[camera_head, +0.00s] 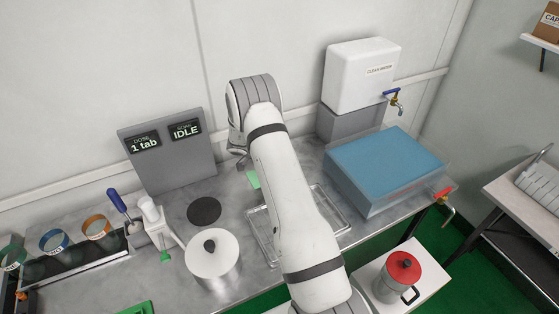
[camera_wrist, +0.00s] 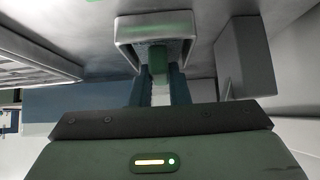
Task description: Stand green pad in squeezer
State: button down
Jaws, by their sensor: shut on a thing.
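My gripper shows in the wrist view (camera_wrist: 159,78), its two dark blue fingers shut on the green pad (camera_wrist: 158,58). The pad points away from the palm, and its far end lies within the outline of a pale, open-fronted frame (camera_wrist: 124,30). The frame may be the squeezer; I cannot tell for sure, nor whether the pad touches it. In the head view a bit of the green pad (camera_head: 253,179) shows left of my arm, above the worktop. My arm hides most of the gripper there.
A blue-topped basin (camera_head: 385,162) and a white water tank (camera_head: 360,75) stand right. A lidded pot (camera_head: 212,262) and a grey display panel (camera_head: 170,165) stand left. A black disc (camera_head: 204,211) lies between them.

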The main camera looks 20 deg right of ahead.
jog(key=shift+f, duration=0.15)
jog(key=c, duration=1.4)
grip_release()
